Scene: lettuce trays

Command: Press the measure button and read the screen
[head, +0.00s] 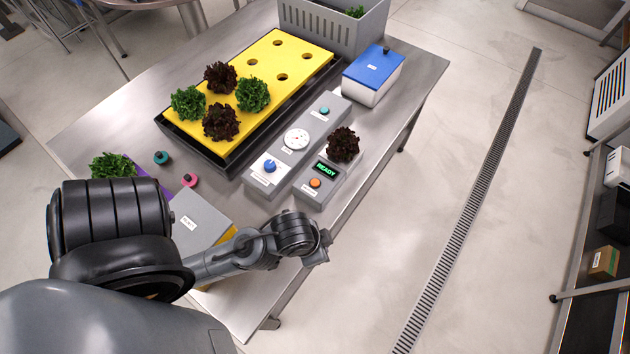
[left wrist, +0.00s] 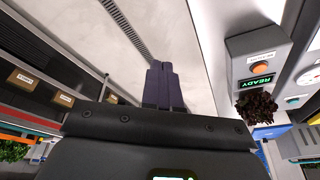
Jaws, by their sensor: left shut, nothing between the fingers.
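A grey device (head: 308,194) stands near the table's front right edge. It has an orange button (head: 315,183) and a screen (head: 325,169) with green text "READY". A dark red lettuce (head: 343,145) sits at its far end. In the left wrist view the orange button (left wrist: 260,67), screen (left wrist: 257,80) and lettuce (left wrist: 256,106) are at the right. My left gripper (head: 322,250) is beyond the table's near right edge, below and apart from the device; its fingers (left wrist: 163,85) are together and empty. My right gripper is in neither view.
Beside the device, a grey panel (head: 265,185) carries a dial, a blue knob and a teal button. A yellow tray board (head: 270,75) holds several lettuces. A blue-lidded box (head: 373,68) and grey crate (head: 320,35) stand behind.

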